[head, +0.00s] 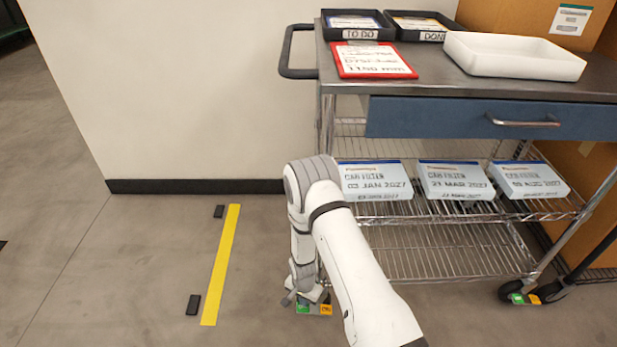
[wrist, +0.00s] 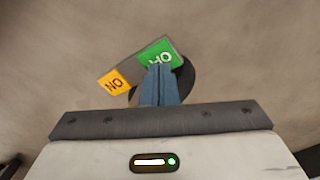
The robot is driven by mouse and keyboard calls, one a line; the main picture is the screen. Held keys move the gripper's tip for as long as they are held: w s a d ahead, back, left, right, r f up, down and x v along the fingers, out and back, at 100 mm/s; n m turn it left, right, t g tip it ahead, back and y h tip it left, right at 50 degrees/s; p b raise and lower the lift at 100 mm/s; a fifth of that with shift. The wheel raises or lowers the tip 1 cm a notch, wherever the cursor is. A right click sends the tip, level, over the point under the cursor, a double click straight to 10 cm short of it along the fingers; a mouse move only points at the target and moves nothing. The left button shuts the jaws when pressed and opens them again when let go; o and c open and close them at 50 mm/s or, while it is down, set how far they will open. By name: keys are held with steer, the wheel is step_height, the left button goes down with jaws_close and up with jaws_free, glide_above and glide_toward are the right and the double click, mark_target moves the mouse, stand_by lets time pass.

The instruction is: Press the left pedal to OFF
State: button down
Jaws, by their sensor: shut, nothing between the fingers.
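The left pedal is low at the cart's front left caster, with a green end (head: 303,309) and an orange end (head: 326,310). My gripper (head: 289,299) is shut and empty, reaching down to the floor beside the green end. In the wrist view its blue fingertips (wrist: 159,68) overlap the green end's lower edge. I cannot tell whether they touch it or which end is pressed down.
The wire-shelf cart (head: 440,250) holds several labelled boxes (head: 455,181) and a blue drawer (head: 480,118). Its right caster (head: 549,290) has a similar green and orange pedal (head: 524,298). Yellow floor tape (head: 221,265) and two black blocks (head: 194,304) lie left of my arm.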

steer(key=shift+f+b, duration=0.55)
steer(key=shift+f, duration=0.25)
steer(key=shift+r, duration=0.1)
steer(key=shift+r+p, duration=2.35)
steer(key=shift+r, duration=1.15)
steer(key=shift+s, duration=0.1)
